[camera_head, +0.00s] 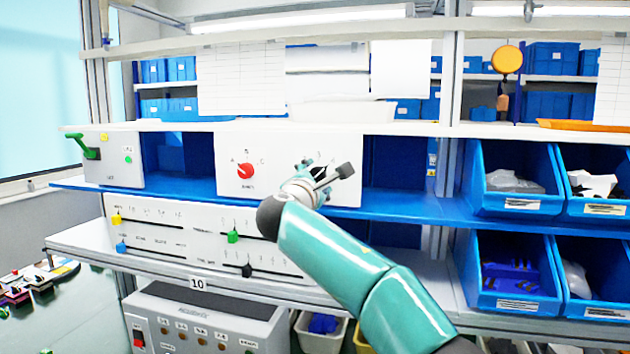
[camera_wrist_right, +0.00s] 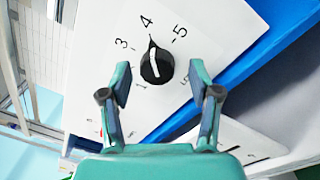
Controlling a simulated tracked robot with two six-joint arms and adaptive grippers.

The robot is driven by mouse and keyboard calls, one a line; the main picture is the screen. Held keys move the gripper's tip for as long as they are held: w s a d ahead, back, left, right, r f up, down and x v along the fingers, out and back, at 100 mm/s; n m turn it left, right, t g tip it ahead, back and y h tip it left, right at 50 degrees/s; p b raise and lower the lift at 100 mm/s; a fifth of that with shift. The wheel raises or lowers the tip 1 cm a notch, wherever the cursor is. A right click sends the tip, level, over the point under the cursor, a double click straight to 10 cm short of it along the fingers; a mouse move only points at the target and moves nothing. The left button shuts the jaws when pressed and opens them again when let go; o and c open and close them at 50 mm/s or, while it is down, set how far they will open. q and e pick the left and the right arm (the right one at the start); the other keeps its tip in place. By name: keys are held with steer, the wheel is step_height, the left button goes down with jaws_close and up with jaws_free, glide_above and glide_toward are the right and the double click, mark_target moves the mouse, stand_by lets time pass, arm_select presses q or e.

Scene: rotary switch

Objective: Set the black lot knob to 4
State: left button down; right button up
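The black lot knob (camera_wrist_right: 157,65) sits on a white panel (camera_wrist_right: 200,30), with the numbers 1, 3, 4 and 5 readable around it in the right wrist view. Its narrow end appears to point toward the 4, and a white line runs along its face. My right gripper (camera_wrist_right: 159,72) is open, with one finger to each side of the knob in this view. No contact with the knob shows. My left gripper is not in view.
A red knob (camera_head: 245,171) is on the same panel, to the left. A box with a green lever (camera_head: 88,150) stands further left. Below is a panel with coloured sliders (camera_head: 180,245). Blue bins (camera_head: 515,180) stand at the right. A white shelf (camera_head: 400,129) runs above.

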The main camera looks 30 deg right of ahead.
steer(key=v, duration=1.2)
steer(key=shift+w+f, duration=0.1)
stand_by(0.4)
